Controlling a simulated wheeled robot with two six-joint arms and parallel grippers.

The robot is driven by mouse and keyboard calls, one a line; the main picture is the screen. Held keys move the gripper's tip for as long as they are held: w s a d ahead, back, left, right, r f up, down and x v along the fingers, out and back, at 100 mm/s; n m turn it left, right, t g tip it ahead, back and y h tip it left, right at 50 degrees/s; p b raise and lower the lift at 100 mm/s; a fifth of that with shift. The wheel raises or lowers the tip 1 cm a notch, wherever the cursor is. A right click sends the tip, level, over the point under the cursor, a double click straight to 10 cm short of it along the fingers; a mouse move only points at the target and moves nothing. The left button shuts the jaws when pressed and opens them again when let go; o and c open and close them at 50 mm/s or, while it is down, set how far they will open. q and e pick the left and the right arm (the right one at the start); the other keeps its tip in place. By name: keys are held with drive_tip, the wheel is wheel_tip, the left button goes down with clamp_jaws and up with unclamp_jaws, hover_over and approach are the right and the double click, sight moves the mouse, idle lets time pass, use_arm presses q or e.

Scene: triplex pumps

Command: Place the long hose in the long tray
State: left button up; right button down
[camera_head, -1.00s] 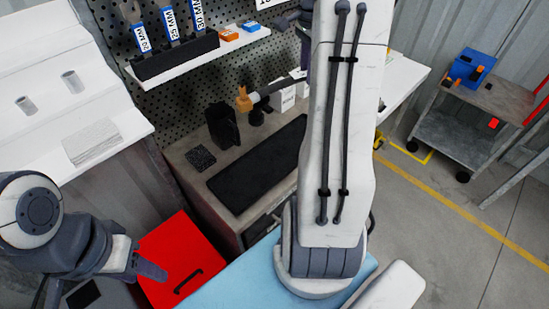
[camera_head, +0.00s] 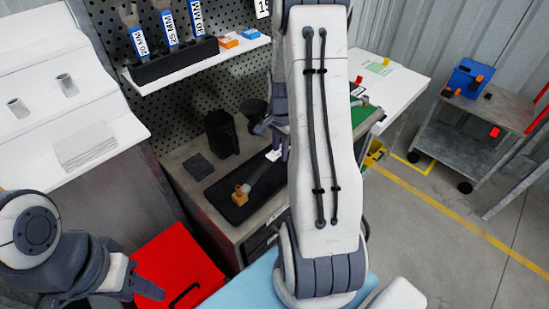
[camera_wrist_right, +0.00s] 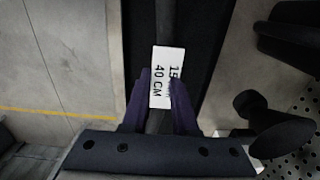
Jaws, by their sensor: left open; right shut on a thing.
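The long hose (camera_head: 262,178) is a dark tube with an orange-brown fitting at its near end and a white label, which reads 40 CM in the right wrist view (camera_wrist_right: 166,78). My right gripper (camera_head: 279,146) is shut on the hose near the label. The hose hangs over or in the long black tray (camera_head: 268,197) on the workbench, roughly along it; I cannot tell if it touches the tray bottom. The hose's far end is hidden behind my right gripper and arm. My left gripper (camera_head: 148,288) is open and empty, low at the left.
A black holder (camera_head: 221,133) and a small dark square pad (camera_head: 198,167) sit beside the tray. A shelf with labelled slots (camera_head: 175,60) hangs above the bench. A red drawer or box (camera_head: 180,262) stands in front. A cart (camera_head: 475,120) stands far right.

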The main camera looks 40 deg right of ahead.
sight(275, 167)
drive_tip(key=shift+w+a+f, duration=0.15)
drive_tip(key=shift+w+f, duration=0.1)
drive_tip(key=shift+w, duration=0.25)
drive_tip(key=shift+w+a+f, duration=0.1)
drive_tip(key=shift+w+f, duration=0.15)
drive_tip(key=shift+w, duration=0.2)
drive_tip(key=shift+w+f, duration=0.1)
drive_tip(key=shift+f, duration=0.15)
wheel_tip(275, 167, down, 3)
drive_tip(key=shift+f+p, duration=0.15)
drive_tip(key=shift+p, duration=0.35)
drive_tip(key=shift+f, duration=0.2)
drive_tip(key=shift+f, duration=0.15)
drive_tip(key=c, duration=0.7)
unclamp_jaws()
